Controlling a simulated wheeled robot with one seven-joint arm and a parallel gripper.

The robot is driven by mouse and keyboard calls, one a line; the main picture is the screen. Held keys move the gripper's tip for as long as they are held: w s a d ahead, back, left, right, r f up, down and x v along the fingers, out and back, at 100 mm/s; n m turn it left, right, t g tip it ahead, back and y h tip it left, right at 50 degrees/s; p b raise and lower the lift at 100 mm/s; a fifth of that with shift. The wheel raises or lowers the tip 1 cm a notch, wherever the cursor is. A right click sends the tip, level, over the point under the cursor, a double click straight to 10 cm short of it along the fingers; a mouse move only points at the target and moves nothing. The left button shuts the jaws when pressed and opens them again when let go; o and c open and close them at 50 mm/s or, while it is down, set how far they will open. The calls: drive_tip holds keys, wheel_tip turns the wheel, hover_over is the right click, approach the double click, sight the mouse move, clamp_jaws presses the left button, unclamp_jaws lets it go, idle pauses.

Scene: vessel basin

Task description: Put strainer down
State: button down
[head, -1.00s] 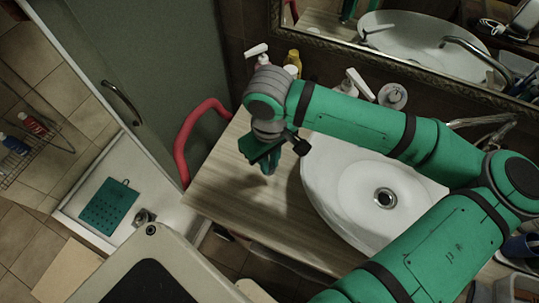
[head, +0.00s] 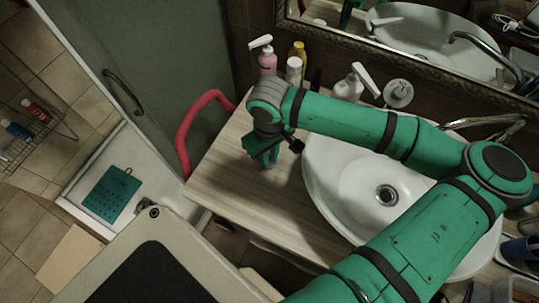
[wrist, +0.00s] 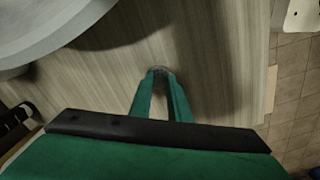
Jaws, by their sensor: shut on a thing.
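The strainer (wrist: 161,70) is a small, round, grey metal piece at my fingertips in the wrist view, mostly hidden by the fingers. My gripper (wrist: 160,78) is shut on it, with the wooden countertop (wrist: 215,75) directly behind. I cannot tell whether the strainer touches the wood. In the head view my gripper (head: 269,162) points down over the counter, left of the white basin (head: 335,190). The strainer cannot be made out there.
Soap and pump bottles (head: 267,62) stand along the back by the wall, with a white pump bottle (head: 348,88) behind my arm. A red rail (head: 185,135) borders the counter's left side. The counter front (head: 235,200) is bare.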

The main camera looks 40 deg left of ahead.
drive_tip(key=shift+f, duration=0.15)
drive_tip(key=c, duration=1.7)
unclamp_jaws()
drive_tip(key=shift+o, duration=0.2)
drive_tip(key=shift+s, duration=0.1)
wheel_tip(320, 180, up, 12)
drive_tip(key=shift+r, duration=0.2)
